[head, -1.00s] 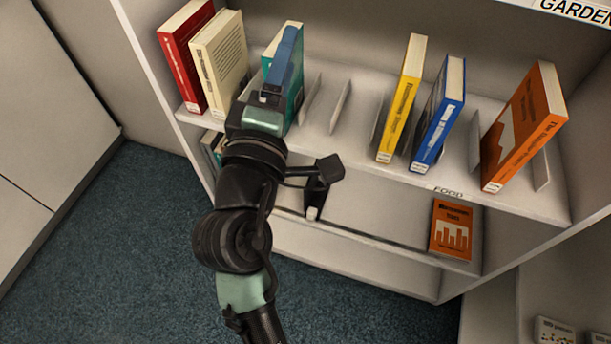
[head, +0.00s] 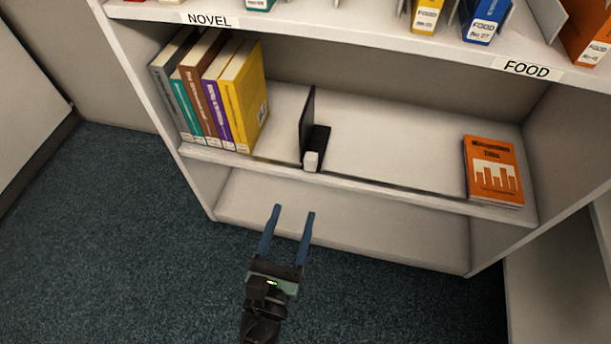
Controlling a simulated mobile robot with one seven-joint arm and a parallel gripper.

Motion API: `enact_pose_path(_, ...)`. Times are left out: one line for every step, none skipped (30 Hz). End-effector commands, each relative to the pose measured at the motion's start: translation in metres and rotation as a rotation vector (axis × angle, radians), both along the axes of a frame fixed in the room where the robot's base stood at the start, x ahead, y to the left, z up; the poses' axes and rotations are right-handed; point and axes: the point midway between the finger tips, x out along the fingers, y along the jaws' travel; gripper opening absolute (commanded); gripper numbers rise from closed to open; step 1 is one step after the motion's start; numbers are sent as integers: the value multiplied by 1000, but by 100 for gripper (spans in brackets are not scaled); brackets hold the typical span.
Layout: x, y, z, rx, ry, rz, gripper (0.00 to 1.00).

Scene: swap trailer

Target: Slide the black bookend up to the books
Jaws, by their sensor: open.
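The black bookend (head: 307,125) stands upright on the lower shelf, right of the books, with a dark base and a light block at its front end. A row of books (head: 213,100) stands at the left end of that shelf; the yellow book (head: 244,98) is the nearest to the bookend. A clear gap separates them. My gripper (head: 294,212) is open and empty, with two blue fingers pointing toward the shelf. It is in front of and below the bookend in the picture, apart from it.
An orange book (head: 492,172) lies at the right of the same shelf (head: 400,150). The upper shelf edge (head: 380,38), with NOVEL and FOOD labels, runs above. The shelf between bookend and orange book is bare. Carpet (head: 130,230) lies in front.

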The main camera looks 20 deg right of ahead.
Motion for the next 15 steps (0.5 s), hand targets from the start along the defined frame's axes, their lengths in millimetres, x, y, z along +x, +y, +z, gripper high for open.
enact_pose_path(0,0,-4,-10,7,1,62)
enact_pose_path(1,-1,-4,-13,8,1,62)
enact_pose_path(4,-3,-4,-14,8,1,62)
enact_pose_path(7,-5,-4,-14,7,1,62)
enact_pose_path(10,-7,-4,-14,6,0,62)
enact_pose_path(15,-11,-4,-14,6,-2,62)
enact_pose_path(19,-14,-4,-12,4,-1,62)
enact_pose_path(24,-17,-4,-13,3,-2,62)
enact_pose_path(31,-22,-5,-11,4,-2,62)
enact_pose_path(37,-25,-4,-12,3,-2,62)
enact_pose_path(42,-29,-4,-11,1,-2,62)
enact_pose_path(49,-34,-4,-12,2,-2,62)
enact_pose_path(55,-38,-4,-11,2,-2,62)
enact_pose_path(60,-41,-4,-11,3,-1,62)
enact_pose_path(67,-46,-3,-11,1,-1,62)
